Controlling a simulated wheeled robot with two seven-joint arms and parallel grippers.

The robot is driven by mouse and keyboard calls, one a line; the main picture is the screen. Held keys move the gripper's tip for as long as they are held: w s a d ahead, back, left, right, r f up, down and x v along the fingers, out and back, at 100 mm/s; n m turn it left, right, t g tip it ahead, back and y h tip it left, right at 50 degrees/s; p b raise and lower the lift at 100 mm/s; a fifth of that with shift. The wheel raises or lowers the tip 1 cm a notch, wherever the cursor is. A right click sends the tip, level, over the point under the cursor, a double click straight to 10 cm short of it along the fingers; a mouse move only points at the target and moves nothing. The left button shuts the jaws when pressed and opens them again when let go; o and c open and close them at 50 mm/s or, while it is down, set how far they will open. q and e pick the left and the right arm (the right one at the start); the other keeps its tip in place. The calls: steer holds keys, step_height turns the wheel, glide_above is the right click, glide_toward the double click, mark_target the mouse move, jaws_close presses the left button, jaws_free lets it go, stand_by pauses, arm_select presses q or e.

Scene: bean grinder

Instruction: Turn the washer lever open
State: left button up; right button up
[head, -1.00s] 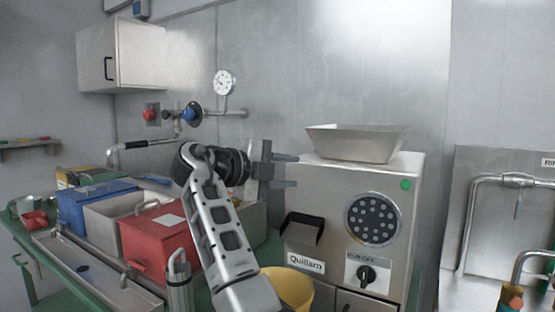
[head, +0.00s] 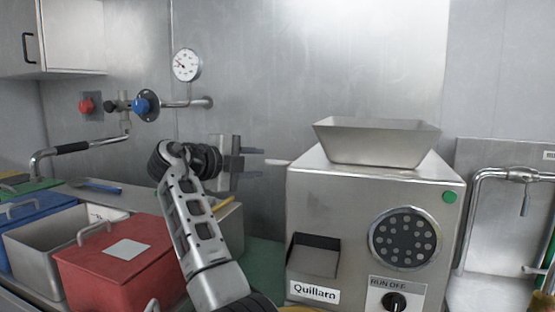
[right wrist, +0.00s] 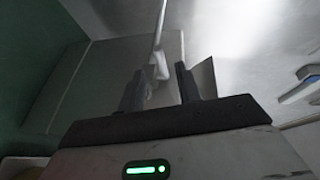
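A short pale rod-like lever (head: 277,162) sticks out from the left side of the grinder (head: 303,195) in the head view; I take it for the washer lever, though no label shows on it. My right gripper (head: 256,163) is just left of the lever's tip, with its fingers apart and pointing at it. In the right wrist view the right gripper (right wrist: 160,80) is open, and a pale lever (right wrist: 161,64) shows between its fingers, seemingly beyond the tips. No grip on it shows. My left gripper is not in view.
A red lidded bin (head: 115,265) and a grey bin (head: 35,240) stand left of my arm. Wall pipes with a blue valve (head: 146,105) and a gauge (head: 186,65) are behind. A rinse panel with a tap (head: 515,175) is at the right.

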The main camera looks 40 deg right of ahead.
mark_target(271, 163)
steer(key=d, duration=0.3)
steer(key=d+f+p, duration=0.1)
steer(key=d, duration=0.1)
steer(key=d+p, duration=0.1)
steer(key=d, duration=0.2)
steer(key=shift+w+d+f, duration=0.3)
steer(key=shift+w+d, duration=0.05)
jaws_close()
